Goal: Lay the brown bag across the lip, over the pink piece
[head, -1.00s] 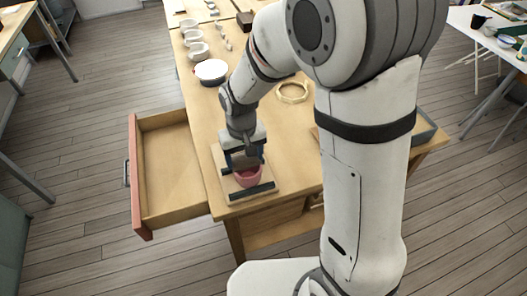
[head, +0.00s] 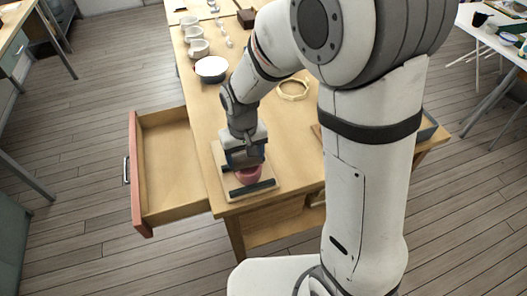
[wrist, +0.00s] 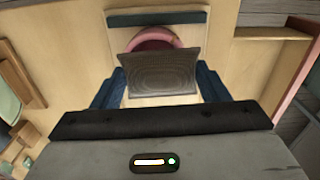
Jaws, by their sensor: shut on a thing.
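The brown bag (wrist: 160,75) is a small, grey-brown, ribbed pad in the wrist view. My gripper (wrist: 162,84) is shut on it, with a blue finger at each side. The pink piece (wrist: 152,38) is a curved bowl shape just beyond the bag, and the bag covers its nearer part in this view. In the head view, the pink piece (head: 250,179) shows right under my gripper (head: 243,165), its upper part hidden by the gripper. I cannot tell whether bag and pink piece touch. The bag is not clear in the head view.
A pale board (head: 225,190) with a dark strip (head: 252,188) lies under the pink piece at the table corner. An open drawer (head: 137,175) juts out to the left. A white bowl (head: 211,68), several cups and a pale ring (head: 293,90) stand further back.

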